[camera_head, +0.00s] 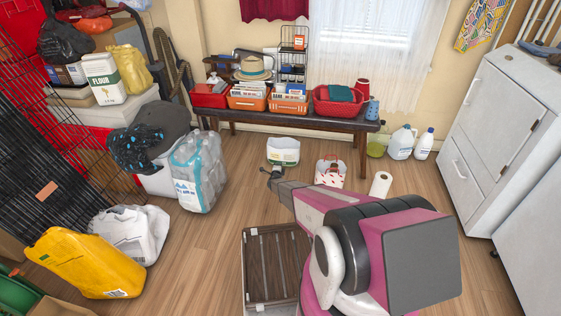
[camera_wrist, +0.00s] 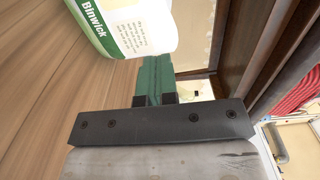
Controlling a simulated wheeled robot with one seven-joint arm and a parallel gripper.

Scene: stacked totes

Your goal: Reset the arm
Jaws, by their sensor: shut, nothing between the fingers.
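My arm reaches forward over the floor in the head view, with my gripper (camera_head: 267,173) low in front of the bench. In the wrist view, my gripper (camera_wrist: 156,66) shows two green fingers pressed together with nothing between them. A white tub with a green band (camera_head: 284,152) stands on the floor just beyond my gripper in the head view. A white and green container labelled Binwick (camera_wrist: 125,30) is close to the fingertips in the wrist view; I cannot tell whether they touch.
A dark bench (camera_head: 300,122) bears a red tote (camera_head: 322,107) and other bins. A patterned bag (camera_head: 329,172) and paper roll (camera_head: 380,185) stand right of my gripper. A slatted wooden piece (camera_head: 272,262) lies nearer. Clear floor (camera_head: 205,245) is at left.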

